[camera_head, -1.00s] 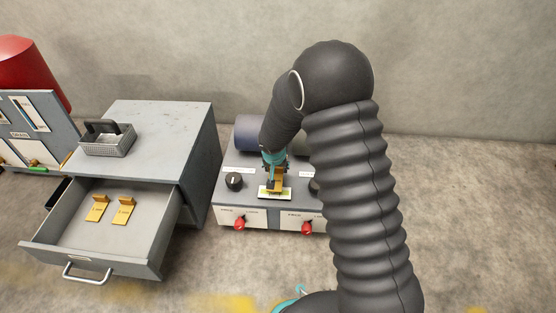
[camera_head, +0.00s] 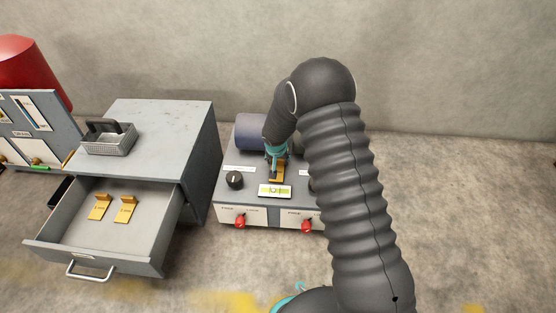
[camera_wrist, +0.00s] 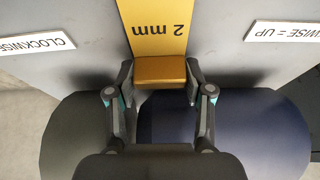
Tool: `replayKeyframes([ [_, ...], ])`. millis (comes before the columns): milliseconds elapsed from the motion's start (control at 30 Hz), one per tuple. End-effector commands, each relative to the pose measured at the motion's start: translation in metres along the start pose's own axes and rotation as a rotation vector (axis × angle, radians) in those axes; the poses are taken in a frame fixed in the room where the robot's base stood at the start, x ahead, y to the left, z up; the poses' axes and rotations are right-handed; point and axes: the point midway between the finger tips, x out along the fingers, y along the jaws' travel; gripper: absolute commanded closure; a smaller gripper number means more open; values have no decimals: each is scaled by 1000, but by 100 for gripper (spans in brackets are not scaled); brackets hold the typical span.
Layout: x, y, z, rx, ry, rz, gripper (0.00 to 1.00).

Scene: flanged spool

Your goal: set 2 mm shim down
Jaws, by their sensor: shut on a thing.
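The 2 mm shim (camera_wrist: 160,35) is a yellow plate marked "2 mm" with a raised block at one end. My gripper (camera_wrist: 160,80) is shut on that block, one finger on each side, in the wrist view. Whether the shim touches the top cannot be told. Two similar yellow shims lie in the open drawer (camera_head: 160,235), the left one (camera_head: 99,208) and the right one (camera_head: 125,210).
A black knob (camera_head: 234,180) and red levers (camera_head: 240,221) are on the bench unit. A dark blue cylinder (camera_head: 251,132) lies behind the shim; it also shows in the wrist view (camera_wrist: 250,140). A wire basket (camera_head: 108,139) stands on the cabinet.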

Motion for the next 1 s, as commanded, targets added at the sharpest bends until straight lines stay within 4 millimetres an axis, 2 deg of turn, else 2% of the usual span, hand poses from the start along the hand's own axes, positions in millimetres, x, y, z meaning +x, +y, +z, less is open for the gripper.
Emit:
replayKeyframes([
  [167, 3, 0, 1, 0, 1, 0, 91],
  [200, 3, 0, 2, 0, 0, 0, 46],
  [300, 2, 0, 1, 0, 0, 0, 23],
  [733, -3, 0, -1, -1, -1, 0, 23],
  [867, -22, -1, -2, -2, 3, -2, 23],
  [1000, -50, -1, -1, -1, 2, -1, 23],
])
